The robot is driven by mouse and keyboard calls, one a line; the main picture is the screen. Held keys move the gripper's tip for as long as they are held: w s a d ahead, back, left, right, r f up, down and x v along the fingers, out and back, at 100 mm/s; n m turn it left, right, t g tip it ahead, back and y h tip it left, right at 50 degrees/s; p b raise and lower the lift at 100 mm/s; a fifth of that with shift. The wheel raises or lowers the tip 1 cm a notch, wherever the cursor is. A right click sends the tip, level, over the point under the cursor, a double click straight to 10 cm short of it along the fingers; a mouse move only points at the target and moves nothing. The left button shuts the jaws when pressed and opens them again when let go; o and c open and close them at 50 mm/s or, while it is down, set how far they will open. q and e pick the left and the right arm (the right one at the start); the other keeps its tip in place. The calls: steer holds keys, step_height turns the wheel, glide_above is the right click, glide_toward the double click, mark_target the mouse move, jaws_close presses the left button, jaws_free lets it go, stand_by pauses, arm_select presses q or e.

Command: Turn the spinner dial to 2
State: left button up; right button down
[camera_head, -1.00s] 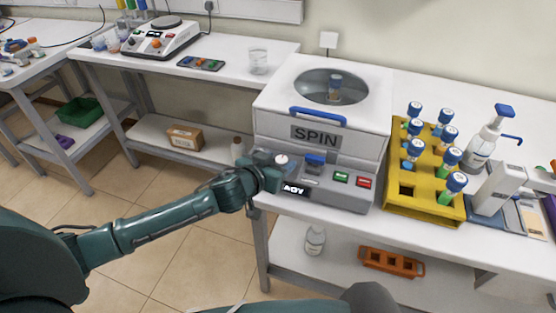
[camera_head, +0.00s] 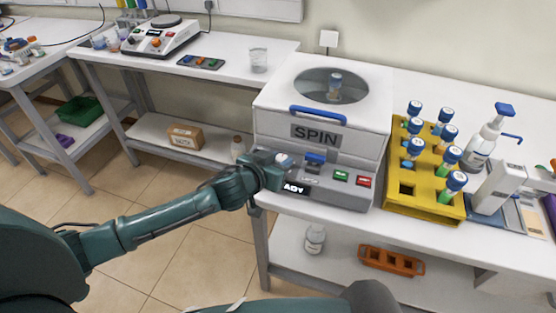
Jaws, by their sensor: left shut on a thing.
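The spinner (camera_head: 350,140) is a white machine labelled SPIN on the right-hand table, with a round clear window in its lid and a blue handle. Its grey front panel carries a pale dial (camera_head: 284,160) at the left, a blue switch, a green button and a red button. My left gripper (camera_head: 281,170) is at the dial and shut on it. The gripper hides much of the dial, and I cannot read its setting. My right gripper is not in view.
A yellow rack (camera_head: 424,207) with several capped tubes stands right of the spinner, beside a white pump bottle (camera_head: 484,145). A glass beaker (camera_head: 258,60) and a hotplate (camera_head: 160,36) stand on the left table. An orange rack (camera_head: 391,261) lies on the shelf below.

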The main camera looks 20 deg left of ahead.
arm_select(q)
steer(key=shift+a+m+h, duration=0.1)
steer(key=shift+m+h, duration=0.2)
steer(key=shift+h, duration=0.2)
steer(key=shift+w+a+r+m+g+h, duration=0.15)
steer(key=shift+m+g+h, duration=0.4)
steer(key=shift+m+h, duration=0.3)
steer(key=shift+w+a+f+m+g+h, duration=0.1)
steer(key=shift+m+g+h, duration=0.4)
steer(key=shift+m+h, duration=0.3)
steer(key=shift+w+a+r+m+g+h, duration=0.15)
steer(key=shift+m+g+h, duration=0.4)
steer(key=shift+m+h, duration=0.3)
steer(key=shift+w+a+f+m+g+h, duration=0.1)
steer(key=shift+w+m+g+h, duration=0.05)
steer(key=shift+m+g+h, duration=0.8)
steer(key=shift+w+f+m+g+h, duration=0.1)
steer(key=shift+m+g+h, duration=0.45)
steer(key=shift+m+g, duration=0.7)
steer(key=shift+m+g+h+b, duration=0.3)
steer(key=shift+m+g+b, duration=0.2)
steer(key=shift+m+g, duration=0.3)
steer(key=o, duration=1)
steer(key=shift+c, duration=0.2)
